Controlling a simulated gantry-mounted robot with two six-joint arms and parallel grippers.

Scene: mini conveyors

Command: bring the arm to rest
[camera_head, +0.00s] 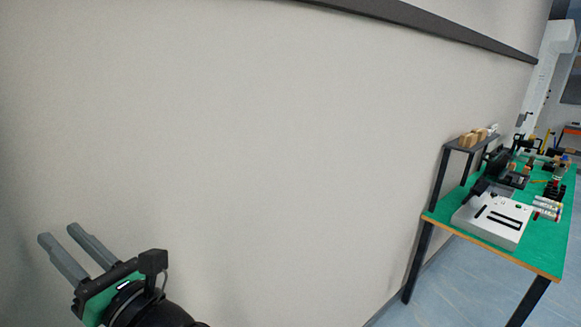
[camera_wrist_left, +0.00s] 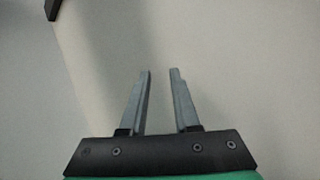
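My left gripper (camera_head: 58,235) is at the lower left of the head view, raised in front of a plain pale wall. Its two grey fingers point up and to the left, with a gap between them. In the left wrist view the fingers (camera_wrist_left: 160,75) stand apart with only wall behind them, so the gripper is open and empty. My right gripper is not in either view.
The pale wall (camera_head: 230,140) fills most of the head view, with a dark rail (camera_head: 430,22) along its top. A green-topped table (camera_head: 545,255) stands far right, bearing a white device (camera_head: 490,222), a small raised shelf (camera_head: 475,143) with wooden blocks, and several small parts.

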